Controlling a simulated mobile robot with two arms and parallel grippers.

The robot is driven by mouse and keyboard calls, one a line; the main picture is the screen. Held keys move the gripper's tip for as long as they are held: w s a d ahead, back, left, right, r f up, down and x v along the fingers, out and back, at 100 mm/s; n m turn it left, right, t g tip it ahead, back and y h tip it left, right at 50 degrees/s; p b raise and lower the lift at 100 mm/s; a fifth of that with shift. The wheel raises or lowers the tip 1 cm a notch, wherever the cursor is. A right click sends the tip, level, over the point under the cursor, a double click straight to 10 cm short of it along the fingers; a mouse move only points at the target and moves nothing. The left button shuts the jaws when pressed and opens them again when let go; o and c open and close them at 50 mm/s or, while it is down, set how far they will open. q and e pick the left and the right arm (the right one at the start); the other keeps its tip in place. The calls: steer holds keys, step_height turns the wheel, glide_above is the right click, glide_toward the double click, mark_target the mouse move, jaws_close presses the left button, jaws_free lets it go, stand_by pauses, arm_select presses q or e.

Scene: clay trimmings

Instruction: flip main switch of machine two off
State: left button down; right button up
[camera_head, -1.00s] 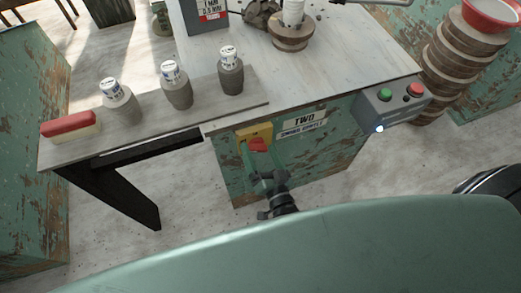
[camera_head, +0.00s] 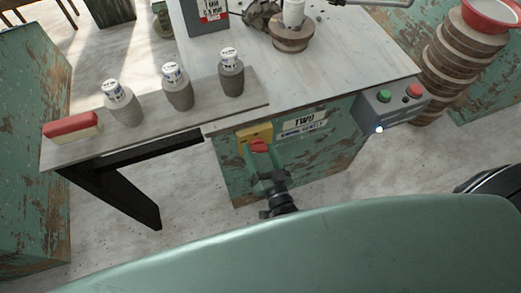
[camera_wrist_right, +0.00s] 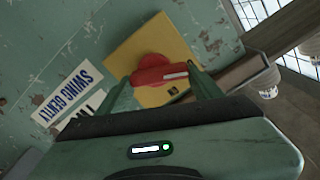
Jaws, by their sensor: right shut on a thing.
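The main switch is a red handle (camera_head: 258,146) on a yellow plate (camera_head: 246,134), on the front of the green cabinet labelled TWO (camera_head: 304,121). My right gripper (camera_head: 262,156) reaches up to it from below. In the right wrist view the red handle (camera_wrist_right: 160,74) lies between the two green fingers of my right gripper (camera_wrist_right: 160,88), which is shut on it. A white mark shows on the handle's right part, and the yellow plate (camera_wrist_right: 130,45) is behind it. My left gripper is not in view.
A grey box with a green button (camera_head: 384,96) and a red button (camera_head: 415,90) is on the cabinet's right corner. Several bottles (camera_head: 177,88) and a red-topped block (camera_head: 70,126) stand on the shelf. Stacked discs (camera_head: 462,50) stand at right.

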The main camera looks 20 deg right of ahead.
steer(key=shift+a+n+p, duration=0.1)
steer(key=shift+n+p, duration=0.4)
steer(key=shift+n, duration=0.7)
steer(key=shift+a+f+n+p, duration=0.1)
steer(key=shift+n+p, duration=0.3)
steer(key=shift+n, duration=1.1)
steer(key=o, duration=1.4)
steer(key=shift+c, duration=0.2)
steer(key=s, duration=0.7)
steer(key=shift+s+b, duration=0.3)
steer(key=shift+s, duration=0.1)
